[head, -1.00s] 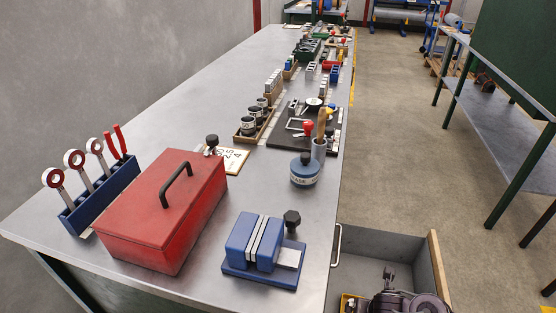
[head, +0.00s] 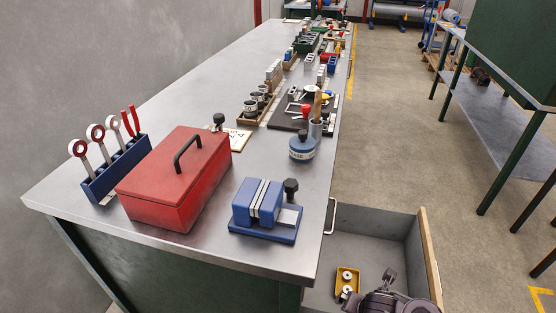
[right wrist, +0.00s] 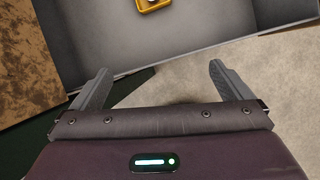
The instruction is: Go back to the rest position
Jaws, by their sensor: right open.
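My right gripper (right wrist: 160,92) is open and empty in the right wrist view, its two fingers spread wide. Beyond the fingers are the drawer's grey edge and floor. In the head view part of my right arm shows at the bottom edge, over the near end of the open drawer (head: 400,220). A small yellow tray (head: 346,279) with round metal parts lies in the drawer, and it also shows at the top of the right wrist view (right wrist: 153,4). My left gripper is in neither view.
The steel workbench (head: 190,75) carries a red toolbox (head: 176,180), a blue vise (head: 264,210), a blue tool rack (head: 115,170) and a blue grease tin (head: 302,147). Several small parts stand farther back. Open floor (head: 400,130) lies between the bench and a metal shelf table (head: 490,110) at right.

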